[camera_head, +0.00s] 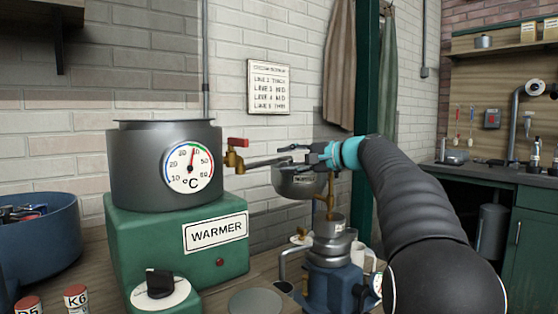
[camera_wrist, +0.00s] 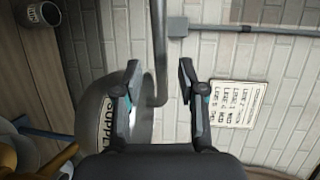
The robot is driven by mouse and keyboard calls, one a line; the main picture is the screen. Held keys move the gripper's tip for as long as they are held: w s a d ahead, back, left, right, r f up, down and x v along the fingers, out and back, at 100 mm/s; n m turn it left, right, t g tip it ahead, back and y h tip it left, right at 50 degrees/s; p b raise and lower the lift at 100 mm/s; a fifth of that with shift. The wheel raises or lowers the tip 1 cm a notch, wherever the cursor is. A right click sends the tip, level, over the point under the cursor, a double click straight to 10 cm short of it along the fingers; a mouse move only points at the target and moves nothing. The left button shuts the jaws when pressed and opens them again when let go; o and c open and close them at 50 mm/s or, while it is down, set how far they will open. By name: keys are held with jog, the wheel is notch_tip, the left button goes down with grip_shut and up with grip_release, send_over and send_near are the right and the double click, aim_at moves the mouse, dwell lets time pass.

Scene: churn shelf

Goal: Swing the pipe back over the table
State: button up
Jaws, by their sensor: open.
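The grey pipe (camera_head: 266,161) runs right from a brass tap (camera_head: 233,157) with a red handle, on the side of the dark warmer pot. Its far end is hidden by my gripper (camera_head: 296,155) in the head view. In the wrist view the pipe (camera_wrist: 157,45) passes between the fingers of my gripper (camera_wrist: 158,72), then bends left toward the metal supply bowl (camera_wrist: 94,108). My gripper is open; I cannot tell whether a finger touches the pipe. The supply bowl (camera_head: 298,184) is just below my gripper. The table (camera_head: 262,268) is underneath.
The green warmer base (camera_head: 178,245) stands at left, a blue tub (camera_head: 42,235) beyond it. A blue machine with a metal cup (camera_head: 332,245) stands below the bowl. A white mug (camera_head: 362,257) is beside it. The brick wall with a sign (camera_head: 269,87) is behind.

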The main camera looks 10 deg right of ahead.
jog(key=shift+x, duration=1.45)
grip_shut()
